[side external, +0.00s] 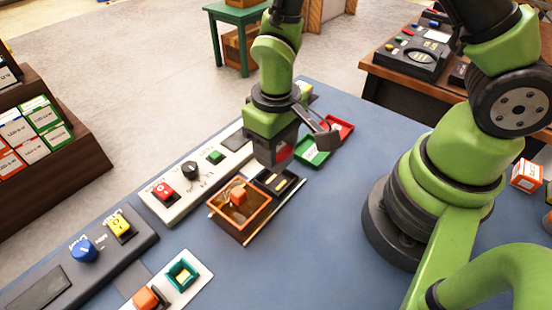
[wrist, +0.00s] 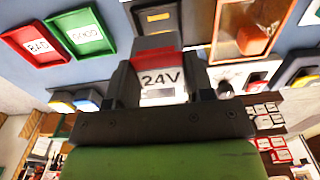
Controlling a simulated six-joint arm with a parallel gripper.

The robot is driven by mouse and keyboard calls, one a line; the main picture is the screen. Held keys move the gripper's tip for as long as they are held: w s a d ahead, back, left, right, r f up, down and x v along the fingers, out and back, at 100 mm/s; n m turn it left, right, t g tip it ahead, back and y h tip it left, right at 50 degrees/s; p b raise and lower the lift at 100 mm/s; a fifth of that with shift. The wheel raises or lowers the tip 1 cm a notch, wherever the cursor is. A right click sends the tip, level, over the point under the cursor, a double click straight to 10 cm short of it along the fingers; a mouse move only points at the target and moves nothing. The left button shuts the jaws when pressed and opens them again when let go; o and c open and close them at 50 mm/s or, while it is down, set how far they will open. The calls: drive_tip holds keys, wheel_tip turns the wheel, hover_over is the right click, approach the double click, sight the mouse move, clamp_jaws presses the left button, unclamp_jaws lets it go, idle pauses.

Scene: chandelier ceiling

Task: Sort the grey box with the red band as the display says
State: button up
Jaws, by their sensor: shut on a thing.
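My gripper (side external: 274,152) is shut on the grey box with the red band (side external: 285,154), held above the blue bench. In the wrist view the box (wrist: 155,58) sits between both fingers of my gripper (wrist: 160,88), showing its red band and a white "24V" label. A green tray marked GOOD (wrist: 104,17) and a red tray marked BAD (wrist: 12,37) lie side by side. In the side view the green tray (side external: 325,150) and red tray (side external: 348,129) are just right of my gripper, partly hidden by it. I cannot read any display.
A black tray with yellow marks (side external: 258,183) lies below and in front of my gripper. Beside it is an orange-rimmed bin (side external: 220,212) with an orange piece inside. A pale control panel (side external: 150,208) with buttons and a knob runs along the left. Bench space right of the bin is clear.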

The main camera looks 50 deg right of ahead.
wheel_tip(320, 180, up, 4)
drive_tip(key=shift+f, duration=0.1)
drive_tip(key=shift+d+r+m, duration=0.2)
drive_tip(key=shift+d+m, duration=0.15)
drive_tip(key=shift+m, duration=0.15)
drive_tip(key=shift+s+d+f+m, duration=0.15)
drive_tip(key=shift+d+f+m, duration=1.3)
drive_tip(key=shift+m, duration=1.4)
drive_tip(key=shift+s+d+f+m, duration=0.2)
drive_tip(key=shift+d+f+m, duration=0.7)
drive_tip(key=shift+d+m, duration=1.5)
drive_tip(key=shift+s+d+f+m, duration=0.15)
drive_tip(key=shift+d+f+m, duration=1.1)
drive_tip(key=shift+m, duration=2)
drive_tip(key=shift+f, duration=1)
drive_tip(key=o, duration=1.4)
